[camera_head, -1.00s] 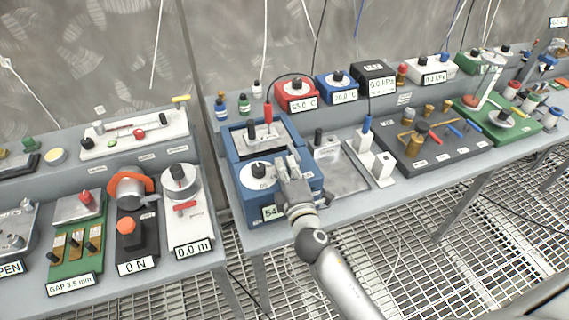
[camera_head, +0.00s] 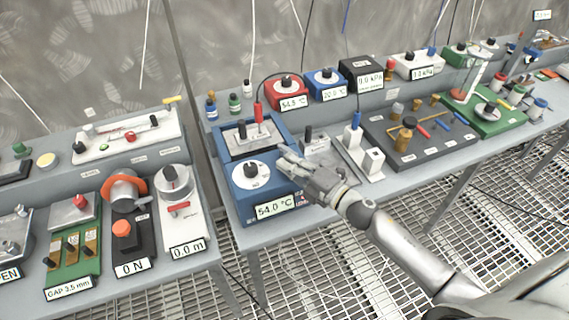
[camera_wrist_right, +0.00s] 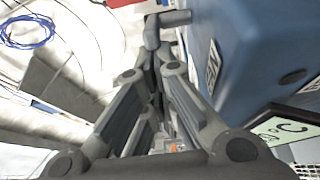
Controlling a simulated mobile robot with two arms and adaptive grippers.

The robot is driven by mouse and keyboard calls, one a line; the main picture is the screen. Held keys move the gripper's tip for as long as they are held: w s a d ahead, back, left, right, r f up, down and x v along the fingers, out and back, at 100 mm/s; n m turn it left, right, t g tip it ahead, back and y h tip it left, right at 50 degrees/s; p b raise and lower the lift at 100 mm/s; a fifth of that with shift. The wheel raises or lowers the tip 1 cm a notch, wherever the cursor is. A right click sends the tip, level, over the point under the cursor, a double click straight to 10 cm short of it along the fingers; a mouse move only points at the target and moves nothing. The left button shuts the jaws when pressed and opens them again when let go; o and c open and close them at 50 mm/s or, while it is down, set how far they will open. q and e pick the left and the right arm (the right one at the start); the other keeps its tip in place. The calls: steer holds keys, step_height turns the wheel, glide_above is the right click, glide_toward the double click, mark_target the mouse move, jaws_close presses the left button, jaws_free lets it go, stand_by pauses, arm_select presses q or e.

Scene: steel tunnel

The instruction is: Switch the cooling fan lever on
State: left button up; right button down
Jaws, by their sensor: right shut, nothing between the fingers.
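The blue unit (camera_head: 240,205) stands on the front of the right bench, with a white dial, a black knob and a display (camera_head: 277,207) reading 54.0 °C. My right gripper (camera_head: 287,160) is shut and empty at the unit's right side. In the right wrist view, the blue side wall (camera_wrist_right: 235,45) carries a label (camera_wrist_right: 212,68) that seems to read FAN. A grey bent rod (camera_wrist_right: 172,19), probably the fan lever, stands out beside the wall, right at my fingertips (camera_wrist_right: 152,60). I cannot tell whether they touch. In the head view my gripper hides the lever.
A grey plate with white blocks (camera_head: 372,160) and a dark valve board (camera_head: 425,150) stand to the right. Red (camera_head: 287,92) and blue units stand on the shelf behind. A gap separates the left bench (camera_head: 150,262). Open grating floor lies in front.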

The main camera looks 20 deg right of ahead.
steer(key=shift+d+f+b, duration=0.15)
steer(key=shift+d+b, duration=0.15)
steer(key=d+n+g+y+b, duration=0.1)
steer(key=n+g+y+b, duration=0.1)
steer(key=b, duration=0.1)
steer(key=w+d+n+g+y+b, duration=0.1)
steer(key=n+g+y+b, duration=0.1)
steer(key=b, duration=0.1)
steer(key=d+n+g+y+b, duration=0.1)
steer(key=n+g+y+b, duration=0.1)
steer(key=y+b, duration=0.1)
steer(key=shift+w+d+f, duration=0.15)
steer(key=shift+d+f, duration=0.05)
steer(key=shift+d, duration=0.15)
steer(key=shift+w+d+b, duration=0.15)
steer(key=shift+d+b, duration=0.05)
steer(key=shift+b, duration=0.1)
arm_select(q)
step_height(320, 180, down, 10)
steer(key=shift+r+p, duration=0.2)
steer(key=shift+p, duration=0.2)
arm_select(e)
steer(key=shift+r, duration=0.3)
